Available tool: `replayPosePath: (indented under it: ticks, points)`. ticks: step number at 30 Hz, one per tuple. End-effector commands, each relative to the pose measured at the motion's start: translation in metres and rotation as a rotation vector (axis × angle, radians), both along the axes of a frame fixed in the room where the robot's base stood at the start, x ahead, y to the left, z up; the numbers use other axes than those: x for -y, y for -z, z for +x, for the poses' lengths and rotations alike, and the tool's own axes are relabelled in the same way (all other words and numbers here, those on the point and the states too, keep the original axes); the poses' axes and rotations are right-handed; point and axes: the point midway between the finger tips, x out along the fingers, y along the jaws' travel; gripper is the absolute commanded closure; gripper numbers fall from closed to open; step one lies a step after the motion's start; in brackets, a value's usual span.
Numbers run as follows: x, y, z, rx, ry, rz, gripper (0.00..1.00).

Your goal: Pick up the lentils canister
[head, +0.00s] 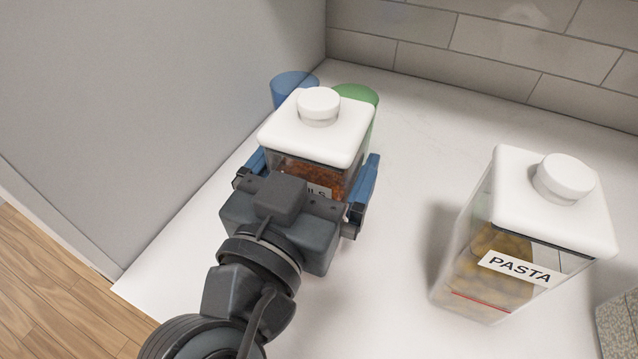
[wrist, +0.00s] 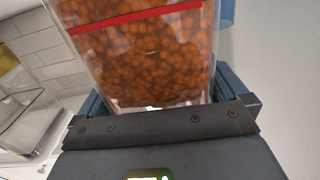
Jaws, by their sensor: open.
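The lentils canister (head: 317,140) is a clear box of orange-brown lentils with a white lid and round knob. It stands on the white counter near the left wall, and its label is mostly hidden behind my gripper. My gripper (head: 312,180) is open, with one blue finger on each side of the canister. In the wrist view the canister (wrist: 150,55) fills the middle, between the fingers of my gripper (wrist: 160,98). I cannot tell whether the fingers touch its sides.
A pasta canister (head: 525,240) stands to the right. A blue cup (head: 292,84) and a green cup (head: 358,94) stand close behind the lentils canister. The grey wall (head: 150,110) is close on the left. The counter (head: 410,180) between the canisters is clear.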

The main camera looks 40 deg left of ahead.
Motion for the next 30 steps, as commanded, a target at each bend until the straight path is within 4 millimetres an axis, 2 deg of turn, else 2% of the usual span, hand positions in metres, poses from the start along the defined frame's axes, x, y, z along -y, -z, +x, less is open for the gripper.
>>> replayPosePath:
  ticks: [7,30]
  points:
    - [-0.0004,0.0004,0.0017,0.0,0.0,0.0,0.0]
    - [-0.0003,0.0007,0.0013,-0.001,0.0,0.0,0.74]
